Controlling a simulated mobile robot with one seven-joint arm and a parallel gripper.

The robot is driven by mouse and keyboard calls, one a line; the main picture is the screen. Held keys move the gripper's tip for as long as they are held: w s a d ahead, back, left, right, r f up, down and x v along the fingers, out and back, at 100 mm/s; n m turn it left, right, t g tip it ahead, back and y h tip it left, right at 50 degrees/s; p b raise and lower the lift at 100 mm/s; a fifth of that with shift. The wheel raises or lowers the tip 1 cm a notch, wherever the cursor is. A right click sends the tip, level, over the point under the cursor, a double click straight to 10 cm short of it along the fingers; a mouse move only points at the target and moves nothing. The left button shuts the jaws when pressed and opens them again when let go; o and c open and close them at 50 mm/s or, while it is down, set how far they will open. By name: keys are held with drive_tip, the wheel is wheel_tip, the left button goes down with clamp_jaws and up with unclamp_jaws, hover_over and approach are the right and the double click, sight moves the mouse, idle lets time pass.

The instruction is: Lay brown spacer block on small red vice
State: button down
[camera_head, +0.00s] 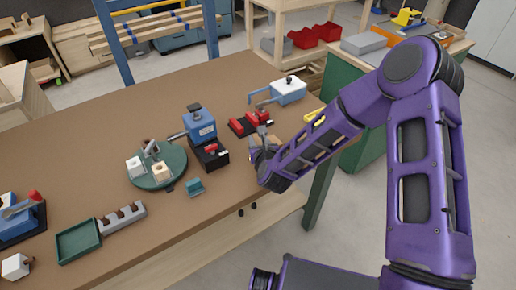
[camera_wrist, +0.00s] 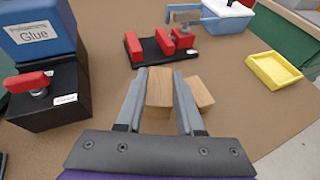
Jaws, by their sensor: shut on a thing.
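My gripper (camera_wrist: 160,76) is shut on a brown wooden block (camera_wrist: 159,88), seen between its fingers in the wrist view. A second brown wooden block (camera_wrist: 199,91) lies just right of the right finger. The small red vice (camera_wrist: 131,49) lies ahead of the fingers, with red jaws on a black base. It also shows in the head view (camera_head: 238,127), behind my gripper (camera_head: 263,147). The held block is apart from the vice, on its near side. My arm partly hides the block in the head view.
A black box with a red lever (camera_wrist: 55,104) and a blue glue container (camera_wrist: 38,36) stand left of my gripper. A yellow tray (camera_wrist: 273,71) lies at right, near the table's edge. A blue white-lidded box (camera_head: 288,91) stands behind the vice. A green turntable (camera_head: 173,173) stands farther left.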

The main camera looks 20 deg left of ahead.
drive_tip(key=shift+f, duration=1.75)
drive_tip(key=shift+f+b, duration=0.15)
drive_tip(key=shift+b, duration=0.15)
drive_tip(key=c, duration=0.5)
unclamp_jaws()
drive_tip(key=shift+c, duration=0.2)
drive_tip(key=shift+s+r, duration=0.2)
drive_tip(key=shift+r, duration=0.05)
drive_tip(key=v, duration=1.1)
drive_tip(key=shift+s+d, duration=0.25)
